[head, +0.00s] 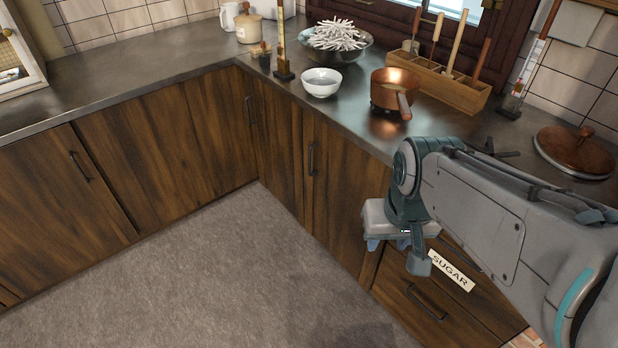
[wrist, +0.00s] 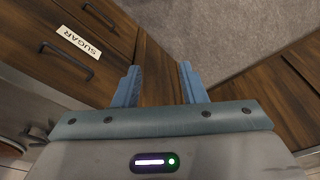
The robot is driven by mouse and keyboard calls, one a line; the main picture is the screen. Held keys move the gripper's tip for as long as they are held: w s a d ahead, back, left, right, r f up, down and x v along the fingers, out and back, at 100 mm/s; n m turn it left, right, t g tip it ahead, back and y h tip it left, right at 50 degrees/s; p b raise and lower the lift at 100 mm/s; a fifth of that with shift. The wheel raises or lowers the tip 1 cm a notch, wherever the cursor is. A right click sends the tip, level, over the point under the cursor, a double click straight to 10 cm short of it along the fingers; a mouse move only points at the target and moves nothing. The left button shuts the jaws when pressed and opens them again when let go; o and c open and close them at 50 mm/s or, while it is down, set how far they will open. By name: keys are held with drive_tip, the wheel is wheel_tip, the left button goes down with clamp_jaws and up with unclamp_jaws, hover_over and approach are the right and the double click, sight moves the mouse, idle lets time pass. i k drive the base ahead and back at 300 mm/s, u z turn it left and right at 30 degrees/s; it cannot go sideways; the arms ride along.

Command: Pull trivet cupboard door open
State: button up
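Several dark wood cupboard doors show in the head view, and none carries a readable trivet label, so I cannot tell which one is the trivet door. One door (head: 338,190) with a vertical dark handle (head: 310,159) is just left of my gripper. A corner door (head: 275,140) has its own handle (head: 249,111), and a left door (head: 50,200) has another (head: 80,166). All look shut. My gripper (head: 386,244) points down in front of the right-hand cabinets, its fingers partly hidden by the hand. In the wrist view the blue fingers (wrist: 160,84) are apart with nothing between them.
A drawer with a SUGAR label (head: 451,270) is beside and below my gripper; the label also shows in the wrist view (wrist: 79,41). The countertop (head: 150,60) bears a white bowl (head: 321,83) and copper pan (head: 394,90). The grey floor (head: 220,260) is clear.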

sight(339, 175)
drive_tip(key=k, duration=0.6)
drive_tip(key=u, duration=0.55)
drive_tip(key=i, duration=1.3)
drive_tip(key=z, duration=0.5)
